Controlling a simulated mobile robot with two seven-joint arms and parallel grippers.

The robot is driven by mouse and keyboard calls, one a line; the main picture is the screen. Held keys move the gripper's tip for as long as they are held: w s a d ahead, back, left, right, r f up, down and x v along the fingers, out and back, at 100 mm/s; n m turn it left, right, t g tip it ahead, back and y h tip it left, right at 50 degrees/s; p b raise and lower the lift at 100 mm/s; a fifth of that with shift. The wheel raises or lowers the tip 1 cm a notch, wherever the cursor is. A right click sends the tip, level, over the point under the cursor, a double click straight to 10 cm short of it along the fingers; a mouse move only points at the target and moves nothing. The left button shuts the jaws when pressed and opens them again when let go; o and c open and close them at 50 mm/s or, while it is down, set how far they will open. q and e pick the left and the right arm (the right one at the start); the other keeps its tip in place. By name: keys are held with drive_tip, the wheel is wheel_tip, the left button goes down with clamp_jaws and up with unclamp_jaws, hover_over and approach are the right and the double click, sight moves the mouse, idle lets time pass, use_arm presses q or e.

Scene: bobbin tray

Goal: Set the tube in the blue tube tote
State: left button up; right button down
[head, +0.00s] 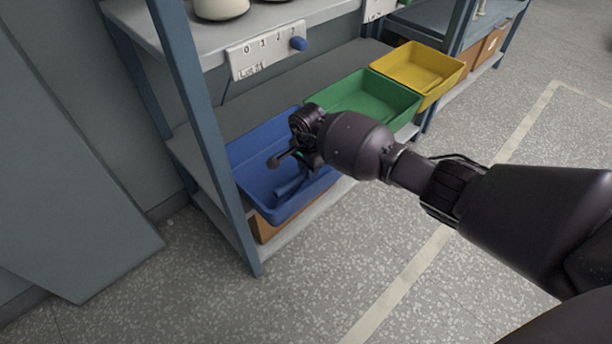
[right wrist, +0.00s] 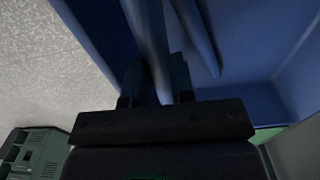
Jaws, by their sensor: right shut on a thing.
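The blue tube tote (head: 256,178) sits on the lower shelf at the left end of a row of bins. My right gripper (head: 298,163) reaches down into it from the right. In the right wrist view the gripper (right wrist: 155,82) is shut on a dark bluish tube (right wrist: 150,38), which runs up between the fingers; its far end is out of frame. A second tube-like piece (right wrist: 197,35) lies beside it against the blue tote (right wrist: 250,45). In the head view a blue tube (head: 288,189) shows low in the tote, below the gripper. I cannot tell whether the held tube touches the tote floor.
A green bin (head: 375,92) and a yellow bin (head: 425,66) stand to the right on the same shelf. A blue-grey rack post (head: 205,120) stands in front at the left. The upper shelf (head: 215,40) with a white label plate (head: 262,52) overhangs the back. The floor in front is clear.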

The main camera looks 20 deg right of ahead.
wheel_tip(320, 180, down, 3)
drive_tip(key=shift+s+f+b, duration=0.1)
drive_tip(key=shift+b, duration=0.4)
drive_tip(key=shift+f, duration=0.35)
drive_tip(key=shift+r, duration=0.25)
drive_tip(key=shift+f, duration=0.4)
use_arm(q)
drive_tip(key=shift+a+f, duration=0.1)
drive_tip(key=shift+f, duration=0.1)
use_arm(e)
drive_tip(key=c, duration=1)
unclamp_jaws()
use_arm(q)
drive_tip(key=shift+t, duration=0.3)
use_arm(e)
drive_tip(key=shift+o, duration=0.2)
drive_tip(key=shift+r, duration=0.1)
